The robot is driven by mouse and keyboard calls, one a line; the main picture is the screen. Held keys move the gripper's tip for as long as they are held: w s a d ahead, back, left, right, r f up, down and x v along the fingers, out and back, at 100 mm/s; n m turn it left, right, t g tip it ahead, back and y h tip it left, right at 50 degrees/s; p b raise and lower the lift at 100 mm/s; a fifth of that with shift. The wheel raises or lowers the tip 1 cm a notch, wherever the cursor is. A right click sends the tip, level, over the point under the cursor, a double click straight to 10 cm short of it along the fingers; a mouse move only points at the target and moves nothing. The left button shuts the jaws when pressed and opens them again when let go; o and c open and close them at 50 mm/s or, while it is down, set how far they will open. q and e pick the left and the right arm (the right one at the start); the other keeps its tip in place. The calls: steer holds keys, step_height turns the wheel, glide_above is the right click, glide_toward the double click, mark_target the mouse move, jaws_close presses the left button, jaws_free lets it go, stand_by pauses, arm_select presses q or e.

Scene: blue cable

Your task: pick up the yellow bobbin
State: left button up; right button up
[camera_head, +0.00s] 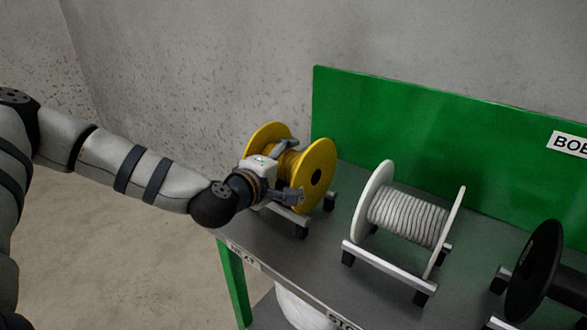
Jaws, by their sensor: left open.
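The yellow bobbin (319,168) stands on a low metal stand at the left end of the grey shelf. Its near flange with a dark hub hole faces right. My left gripper (292,168) is at the bobbin, in front of its wound middle between the two flanges. It is open, with its fingers close to the winding. I cannot tell whether they touch it. The gripper and wrist hide part of the winding and of the left flange. My right gripper is not in view.
A white bobbin (408,216) on its stand is right of the yellow one. A black bobbin (535,270) stands at the right edge. A green back panel (420,125) rises behind the grey shelf (262,240). Open floor (110,240) lies to the left.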

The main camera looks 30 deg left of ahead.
arm_select(q)
steer(key=shift+w+a, duration=0.1)
steer(key=shift+w, duration=0.05)
jaws_close()
steer(key=shift+r, duration=0.15)
